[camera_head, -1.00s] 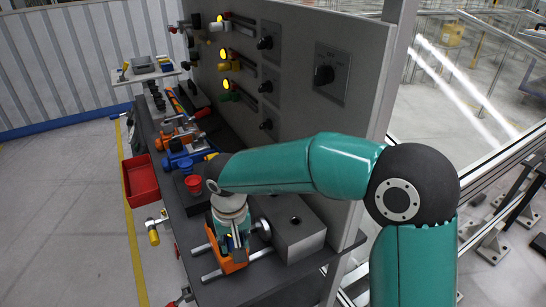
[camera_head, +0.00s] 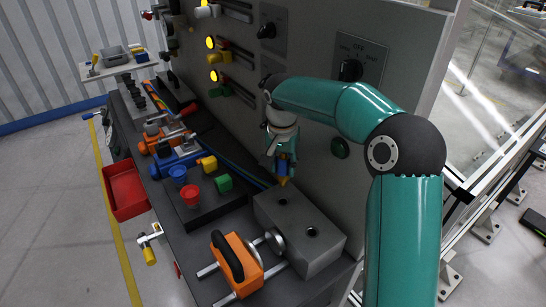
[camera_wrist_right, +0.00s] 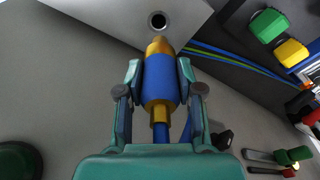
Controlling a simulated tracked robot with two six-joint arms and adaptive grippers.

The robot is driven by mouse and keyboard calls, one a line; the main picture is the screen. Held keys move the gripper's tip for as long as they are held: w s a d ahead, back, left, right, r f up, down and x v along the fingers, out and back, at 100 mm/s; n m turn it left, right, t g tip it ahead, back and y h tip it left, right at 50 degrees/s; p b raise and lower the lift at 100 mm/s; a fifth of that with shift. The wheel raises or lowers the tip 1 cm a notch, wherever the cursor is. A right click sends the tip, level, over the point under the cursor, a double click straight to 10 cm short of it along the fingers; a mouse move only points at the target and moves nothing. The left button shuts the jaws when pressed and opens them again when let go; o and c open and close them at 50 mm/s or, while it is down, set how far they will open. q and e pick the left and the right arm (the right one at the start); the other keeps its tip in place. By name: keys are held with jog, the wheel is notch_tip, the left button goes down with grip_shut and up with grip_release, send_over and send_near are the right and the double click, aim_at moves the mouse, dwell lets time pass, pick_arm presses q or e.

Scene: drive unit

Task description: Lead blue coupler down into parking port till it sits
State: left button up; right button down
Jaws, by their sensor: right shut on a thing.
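My right gripper (camera_head: 282,168) is shut on the blue coupler (camera_wrist_right: 160,80), a blue cylinder with a brass tip and brass collar. In the head view the coupler (camera_head: 283,166) hangs roughly upright, tip down, near the back edge of the grey metal block (camera_head: 290,222). A round dark port (camera_wrist_right: 157,20) in this block shows in the wrist view, just beyond the brass tip. The tip appears apart from the port; its exact height is unclear. Another dark hole (camera_head: 312,232) shows on the block's top. My left gripper is not in view.
An orange clamp with a black handle (camera_head: 235,258) sits on rails before the block. A dark base (camera_head: 205,206) carries blue, red, yellow and green caps. The upright panel (camera_head: 340,120) stands close behind my gripper. A red bin (camera_head: 124,190) hangs at the bench's left edge.

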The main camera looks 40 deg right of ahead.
aim_at(283, 181)
jog(key=shift+d+f, duration=0.1)
jog(key=shift+d, duration=0.15)
notch_tip(283, 181, down, 4)
jog(key=b, duration=0.3)
jog(key=shift+w+r, duration=0.1)
jog(key=shift+r, duration=0.15)
jog(key=shift+f+b, duration=0.9)
jog(key=shift+f, duration=0.05)
jog(key=shift+a, duration=0.1)
jog(key=shift+f, duration=0.2)
jog(key=shift+f+b, duration=1.5)
jog(key=shift+f, duration=0.3)
jog(key=shift+f, duration=0.1)
jog(key=c, duration=0.7)
grip_release()
